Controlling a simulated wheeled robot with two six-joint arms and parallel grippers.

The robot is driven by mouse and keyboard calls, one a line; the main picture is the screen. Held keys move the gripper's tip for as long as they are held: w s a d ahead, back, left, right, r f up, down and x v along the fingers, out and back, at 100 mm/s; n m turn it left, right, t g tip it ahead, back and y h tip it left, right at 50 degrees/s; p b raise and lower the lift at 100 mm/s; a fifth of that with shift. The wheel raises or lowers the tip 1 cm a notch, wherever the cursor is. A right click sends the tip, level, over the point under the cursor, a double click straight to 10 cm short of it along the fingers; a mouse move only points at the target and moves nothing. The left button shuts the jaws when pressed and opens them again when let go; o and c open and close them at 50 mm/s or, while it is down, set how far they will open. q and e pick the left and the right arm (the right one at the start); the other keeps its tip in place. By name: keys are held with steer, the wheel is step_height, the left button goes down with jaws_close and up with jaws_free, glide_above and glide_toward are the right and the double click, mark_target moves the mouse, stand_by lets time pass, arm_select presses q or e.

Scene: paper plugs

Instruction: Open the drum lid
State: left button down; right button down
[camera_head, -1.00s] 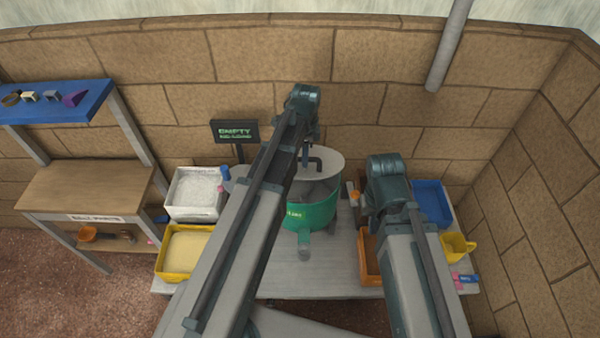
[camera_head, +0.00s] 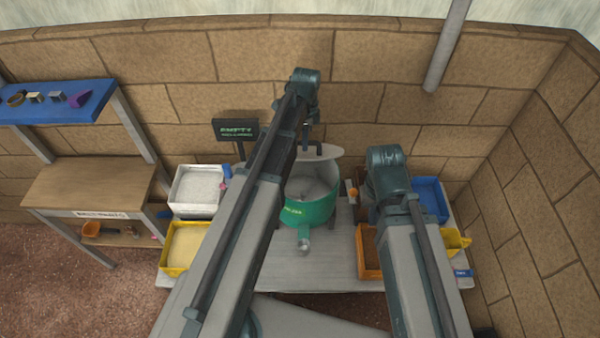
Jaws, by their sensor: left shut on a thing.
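The green drum (camera_head: 312,212) stands on the bench in the middle of the head view. Its pale round lid (camera_head: 331,153) is tilted up at the back, and the drum's grey interior shows below it. My left gripper (camera_head: 306,141) is at the lid, shut on its handle; my left arm hides much of the grip and the lid's left side. My right arm is to the right of the drum, and its gripper is hidden behind its own links.
A white-filled tray (camera_head: 197,211) and a yellow tray (camera_head: 164,266) sit left of the drum. An orange bin (camera_head: 366,271), a blue bin (camera_head: 445,207) and a yellow container (camera_head: 455,244) are at the right. A dark sign (camera_head: 212,130) stands behind. The front bench top (camera_head: 320,271) is clear.

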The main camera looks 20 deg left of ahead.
arm_select(q)
steer(key=w+a+r+p, duration=0.1)
steer(key=w+r+p, duration=0.2)
steer(key=w, duration=0.2)
steer(key=shift+a+r, duration=0.2)
steer(key=shift+a, duration=0.05)
steer(key=c, duration=0.7)
jaws_free()
steer(key=shift+r, duration=0.1)
step_height(320, 180, up, 6)
steer(key=p, duration=0.6)
